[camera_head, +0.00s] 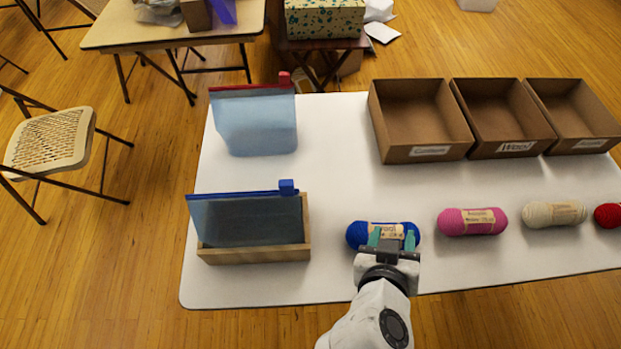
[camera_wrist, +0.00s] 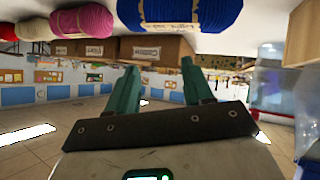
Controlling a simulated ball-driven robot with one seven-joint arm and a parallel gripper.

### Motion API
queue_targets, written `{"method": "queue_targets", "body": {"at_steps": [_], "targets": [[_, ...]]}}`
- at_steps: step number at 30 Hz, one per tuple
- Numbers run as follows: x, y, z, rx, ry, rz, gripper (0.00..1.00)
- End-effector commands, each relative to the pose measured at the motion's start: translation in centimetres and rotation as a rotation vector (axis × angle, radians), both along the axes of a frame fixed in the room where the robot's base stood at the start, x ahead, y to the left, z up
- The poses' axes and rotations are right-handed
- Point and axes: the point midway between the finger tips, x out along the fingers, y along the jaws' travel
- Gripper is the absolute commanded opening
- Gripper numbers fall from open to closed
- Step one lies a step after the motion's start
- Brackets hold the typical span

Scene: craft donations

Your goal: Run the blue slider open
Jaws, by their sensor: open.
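The blue slider (camera_head: 287,187) is a small blue block at the right end of the blue zip strip along the top of a clear bluish pouch (camera_head: 250,222). That pouch stands upright in a pale wooden tray (camera_head: 254,256) at the table's left front. My gripper (camera_head: 395,234) is open and empty, right of the tray and apart from the slider. In the head view its fingers overlap a blue yarn skein (camera_head: 358,236); I cannot tell if they touch. The wrist view looks upside down, with my gripper (camera_wrist: 158,70) apart and the blue skein (camera_wrist: 190,12) at its top edge.
Pink (camera_head: 472,222), cream (camera_head: 555,214) and red skeins (camera_head: 608,215) lie rightward. Labelled cardboard boxes (camera_head: 428,152) stand at the back right. The white table (camera_head: 335,150) is clear mid-left.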

Motion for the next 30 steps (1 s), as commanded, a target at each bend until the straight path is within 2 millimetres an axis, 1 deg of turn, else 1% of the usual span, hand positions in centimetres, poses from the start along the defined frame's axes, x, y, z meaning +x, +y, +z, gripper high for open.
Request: {"method": "queue_targets", "body": {"at_steps": [1, 2, 3, 5, 6, 9, 12, 15, 17, 19, 30], "targets": [[0.3, 3.1, 1.3, 0.001, -0.102, 0.055, 0.51], [0.4, 4.7, 2.3, 0.007, -0.168, 0.082, 0.51], [0.3, 6.9, 3.6, 0.019, -0.250, 0.122, 0.51], [-0.3, 10.1, 5.3, 0.044, -0.359, 0.183, 0.51], [-0.8, 11.9, 6.3, 0.062, -0.423, 0.224, 0.51], [-2.3, 15.6, 8.3, 0.108, -0.541, 0.307, 0.51], [-3.4, 17.7, 9.4, 0.138, -0.606, 0.358, 0.51], [-3.6, 18.4, 9.8, 0.151, -0.631, 0.376, 0.51], [-3.2, 18.4, 9.9, 0.150, -0.634, 0.377, 0.51], [-2.4, 18.4, 10.1, 0.150, -0.634, 0.376, 0.51], [4.1, 18.1, 10.1, 0.150, -0.632, 0.373, 0.51]]}}
